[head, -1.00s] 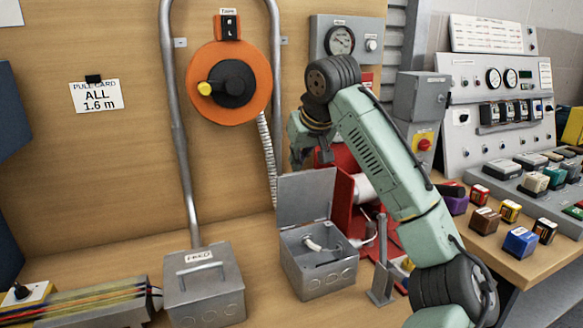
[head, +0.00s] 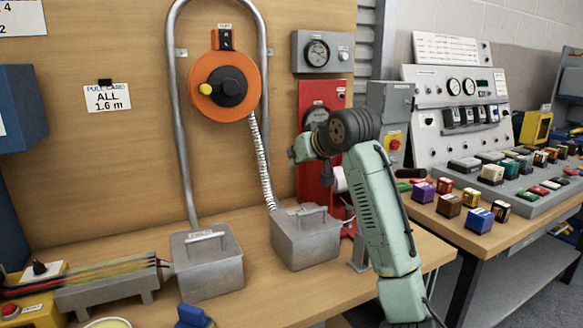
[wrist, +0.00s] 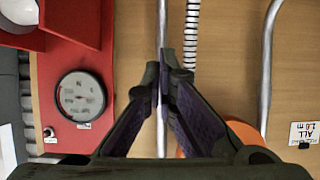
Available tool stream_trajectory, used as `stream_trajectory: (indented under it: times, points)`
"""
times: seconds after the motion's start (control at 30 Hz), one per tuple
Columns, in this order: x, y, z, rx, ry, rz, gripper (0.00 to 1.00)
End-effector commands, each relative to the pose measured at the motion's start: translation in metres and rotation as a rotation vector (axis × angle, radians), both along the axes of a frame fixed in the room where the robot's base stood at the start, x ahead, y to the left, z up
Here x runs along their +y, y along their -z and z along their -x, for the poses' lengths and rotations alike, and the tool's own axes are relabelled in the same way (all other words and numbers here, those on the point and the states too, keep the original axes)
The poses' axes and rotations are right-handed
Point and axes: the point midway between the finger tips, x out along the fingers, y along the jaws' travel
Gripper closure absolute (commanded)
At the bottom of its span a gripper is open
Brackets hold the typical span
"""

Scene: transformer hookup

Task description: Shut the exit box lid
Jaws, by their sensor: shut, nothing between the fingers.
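The exit box (head: 305,245) is a grey metal box on the bench, right of the similar feed box (head: 208,265). Its lid (head: 298,213), with a handle on top, lies down over the box and appears shut; no inside shows. My gripper (wrist: 164,78) is shut and empty in the wrist view, its fingertips together in front of the wooden back board. In the head view my arm stands to the right of the exit box and reaches above it; the fingertips cannot be made out there.
An orange reel (head: 222,90) hangs on the board, with a corrugated conduit (head: 262,165) running down to the exit box. A red panel (head: 318,105) stands behind my arm. Coloured blocks (head: 478,220) and a control console (head: 460,95) are at the right.

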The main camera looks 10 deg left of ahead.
Motion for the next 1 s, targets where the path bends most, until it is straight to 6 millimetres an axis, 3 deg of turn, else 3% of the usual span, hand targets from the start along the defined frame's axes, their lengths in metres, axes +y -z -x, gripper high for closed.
stream_trajectory:
  times: [0.03,0.5,1.0]
  points:
    - [-0.004,0.014,0.006,-0.037,0.0,-0.027,1.0]
    - [-0.038,0.041,0.056,-0.408,0.001,-0.279,1.0]
    - [-0.059,0.076,0.088,-0.717,0.001,-0.484,1.0]
